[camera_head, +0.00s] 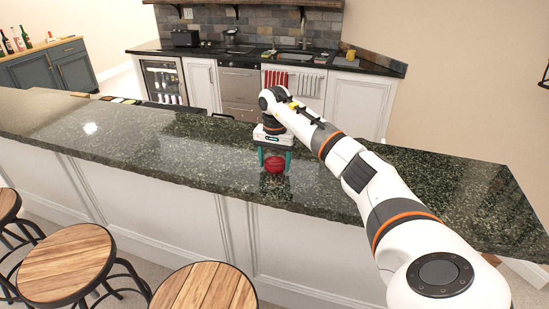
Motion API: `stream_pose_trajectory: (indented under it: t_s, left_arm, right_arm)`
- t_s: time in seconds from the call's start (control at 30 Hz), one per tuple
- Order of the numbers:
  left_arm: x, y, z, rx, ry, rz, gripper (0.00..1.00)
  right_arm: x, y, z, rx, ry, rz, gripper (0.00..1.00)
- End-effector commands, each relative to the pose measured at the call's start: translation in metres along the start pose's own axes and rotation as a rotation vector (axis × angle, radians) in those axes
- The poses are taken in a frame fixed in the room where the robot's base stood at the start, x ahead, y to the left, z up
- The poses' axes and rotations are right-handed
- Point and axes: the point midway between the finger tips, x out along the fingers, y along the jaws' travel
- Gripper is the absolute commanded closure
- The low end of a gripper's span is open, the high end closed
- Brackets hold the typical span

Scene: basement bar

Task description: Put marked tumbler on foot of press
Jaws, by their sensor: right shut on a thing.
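My right gripper (275,158) points down over the front part of the dark green stone bar top (130,135). Its two teal fingers are on either side of a small red rounded thing (274,165) and are shut on it. The red thing is at or just above the bar top; I cannot tell which. I cannot make out a mark on it or tell whether it is the tumbler. The gripper body hides part of the space behind it. I cannot make out a press. My left gripper is not in view.
Wooden stools (66,262) stand in front of the bar. The bar top is clear to the left of the gripper and at the right end. Behind, a black counter holds a toaster (185,38), a sink and a yellow thing (351,54). Bottles stand on a far-left cabinet (50,65).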

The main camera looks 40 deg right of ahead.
Motion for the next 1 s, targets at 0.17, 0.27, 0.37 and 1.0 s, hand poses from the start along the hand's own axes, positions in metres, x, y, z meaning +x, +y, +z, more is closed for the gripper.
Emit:
stream_pose_trajectory:
  t_s: [0.17, 0.27, 0.37, 1.0]
  left_arm:
    - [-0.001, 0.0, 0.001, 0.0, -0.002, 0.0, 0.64]
    - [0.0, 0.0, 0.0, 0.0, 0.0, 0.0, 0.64]
    - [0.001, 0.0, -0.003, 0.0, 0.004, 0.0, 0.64]
    - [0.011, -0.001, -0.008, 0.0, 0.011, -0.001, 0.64]
  right_arm:
    - [0.002, 0.0, 0.0, 0.0, -0.001, 0.002, 0.67]
    - [0.002, 0.0, 0.0, 0.0, -0.001, 0.001, 0.67]
    - [0.004, 0.0, 0.0, 0.001, -0.001, 0.001, 0.67]
    - [-0.017, 0.0, 0.001, 0.002, -0.005, 0.004, 0.13]
